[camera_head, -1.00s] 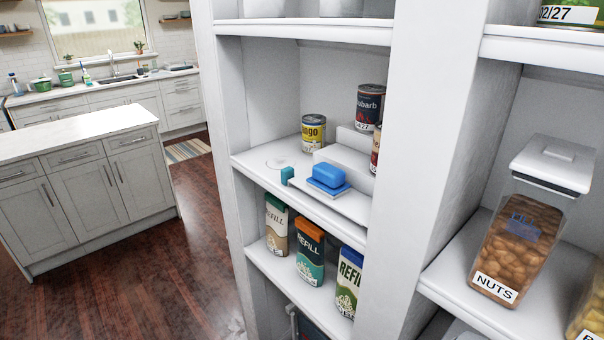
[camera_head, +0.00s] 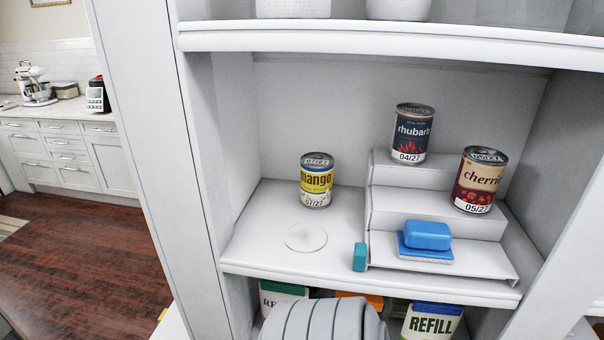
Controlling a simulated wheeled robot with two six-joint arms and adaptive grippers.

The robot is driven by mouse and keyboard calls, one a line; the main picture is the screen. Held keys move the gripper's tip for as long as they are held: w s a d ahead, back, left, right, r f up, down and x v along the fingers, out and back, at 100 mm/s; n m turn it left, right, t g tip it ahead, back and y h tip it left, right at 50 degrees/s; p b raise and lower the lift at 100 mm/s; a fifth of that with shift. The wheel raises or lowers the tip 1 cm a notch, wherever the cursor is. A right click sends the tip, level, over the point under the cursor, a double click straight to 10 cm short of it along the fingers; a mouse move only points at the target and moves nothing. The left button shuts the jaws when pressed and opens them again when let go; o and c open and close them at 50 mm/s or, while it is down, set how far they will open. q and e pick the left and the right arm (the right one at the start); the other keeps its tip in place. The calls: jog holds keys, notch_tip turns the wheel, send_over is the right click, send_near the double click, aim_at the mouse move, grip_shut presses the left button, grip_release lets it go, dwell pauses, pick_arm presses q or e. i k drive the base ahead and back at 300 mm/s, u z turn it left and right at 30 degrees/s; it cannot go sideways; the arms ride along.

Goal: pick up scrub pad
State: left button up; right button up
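A flat blue pad with a pale, speckled underside (camera_head: 425,253) lies on the lowest step of a white riser (camera_head: 440,213) on the middle shelf. It looks like the scrub pad. A thicker rounded blue block (camera_head: 428,235) rests on top of it and covers most of it. A small teal block (camera_head: 360,257) stands near the shelf's front edge, just left of the riser. Neither of my grippers is in view.
A mango can (camera_head: 317,181) stands left on the shelf (camera_head: 265,215), near a round disc (camera_head: 306,238). A rhubarb can (camera_head: 411,135) and cherry can (camera_head: 478,181) stand on higher riser steps. Refill packs (camera_head: 432,322) sit below. A grey ribbed shape (camera_head: 325,322) shows at the bottom.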

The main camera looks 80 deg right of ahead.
aim_at(420, 240)
jog(key=i, duration=1.4)
jog(key=z, duration=3.55)
